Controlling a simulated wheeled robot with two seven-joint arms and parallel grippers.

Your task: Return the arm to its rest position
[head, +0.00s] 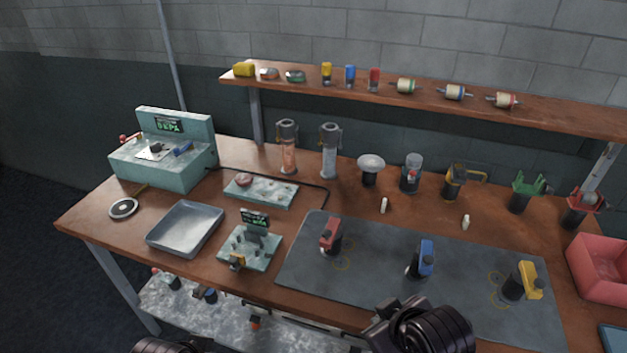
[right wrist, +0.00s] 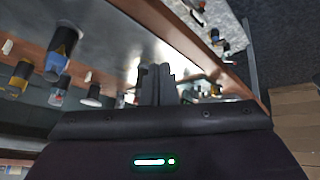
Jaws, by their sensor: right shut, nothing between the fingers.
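My right gripper (head: 388,322) is at the bottom edge of the head view, over the front edge of the workbench (head: 110,215), with part of the arm cut off. In the right wrist view its two fingers (right wrist: 156,84) are together and hold nothing. The blue-topped black tool (head: 424,258) stands upright on the grey mat, apart from the gripper; it also shows in the wrist view (right wrist: 62,50). Only a dark ribbed part of my left arm shows at the bottom left of the head view; its gripper is out of view.
The grey mat (head: 375,285) also holds red-topped (head: 332,234) and yellow-topped (head: 527,280) tools. A metal tray (head: 185,229), a green machine (head: 160,165) and glass tubes (head: 329,152) stand further left or back. A pink bin (head: 603,272) is at right. A lower shelf (head: 275,335) lies below the bench.

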